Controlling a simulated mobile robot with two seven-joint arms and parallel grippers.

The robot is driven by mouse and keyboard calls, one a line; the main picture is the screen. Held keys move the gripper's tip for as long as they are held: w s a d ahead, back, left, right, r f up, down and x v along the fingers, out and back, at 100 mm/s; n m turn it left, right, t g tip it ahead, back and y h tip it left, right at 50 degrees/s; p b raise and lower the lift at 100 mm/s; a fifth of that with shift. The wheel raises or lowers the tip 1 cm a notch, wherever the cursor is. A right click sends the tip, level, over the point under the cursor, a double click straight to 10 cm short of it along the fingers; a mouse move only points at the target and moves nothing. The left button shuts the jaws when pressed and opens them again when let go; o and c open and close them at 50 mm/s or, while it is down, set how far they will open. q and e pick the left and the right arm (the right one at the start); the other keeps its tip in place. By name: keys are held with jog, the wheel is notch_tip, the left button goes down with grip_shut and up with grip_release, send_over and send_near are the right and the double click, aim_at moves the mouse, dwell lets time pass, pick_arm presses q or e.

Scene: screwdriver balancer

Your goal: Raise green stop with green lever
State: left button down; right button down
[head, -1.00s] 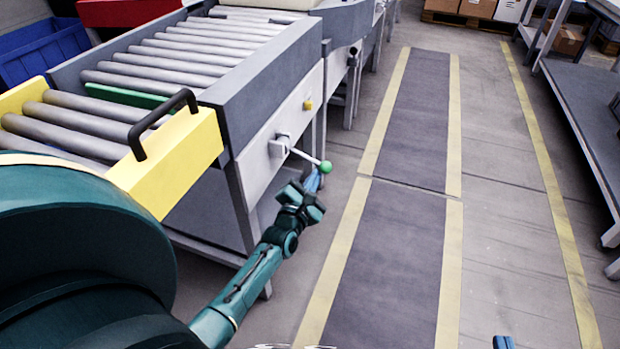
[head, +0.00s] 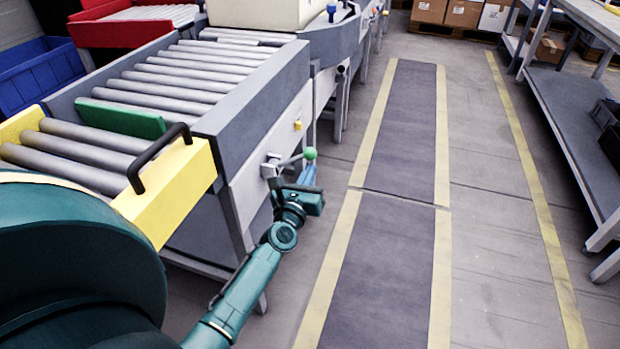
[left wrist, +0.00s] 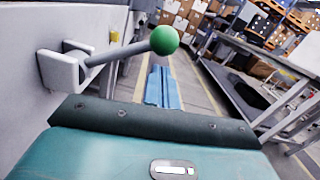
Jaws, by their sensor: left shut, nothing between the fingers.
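The green lever (head: 309,154) has a green ball knob on a grey rod, on the white side panel of the roller conveyor; it also shows in the left wrist view (left wrist: 164,40), with the rod tilted up. The green stop (head: 122,118) stands up as a green plate between the rollers near the yellow end section. My left gripper (head: 308,174) has blue fingers, shut and empty, just below the green knob. In the left wrist view its fingers (left wrist: 162,88) lie below and beyond the knob; contact cannot be told. My right gripper is not in view.
A yellow end section (head: 180,190) with a black handle (head: 160,157) closes the near end of the conveyor. A yellow knob (head: 298,125) sits farther along the panel. Blue and red bins stand at left. The marked floor aisle (head: 390,200) is clear.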

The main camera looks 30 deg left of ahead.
pick_arm(q)
jog(key=shift+a+r, duration=0.15)
jog(key=shift+r, duration=0.3)
jog(key=shift+r, duration=0.1)
jog(key=v, duration=1.3)
jog(key=shift+s, duration=0.1)
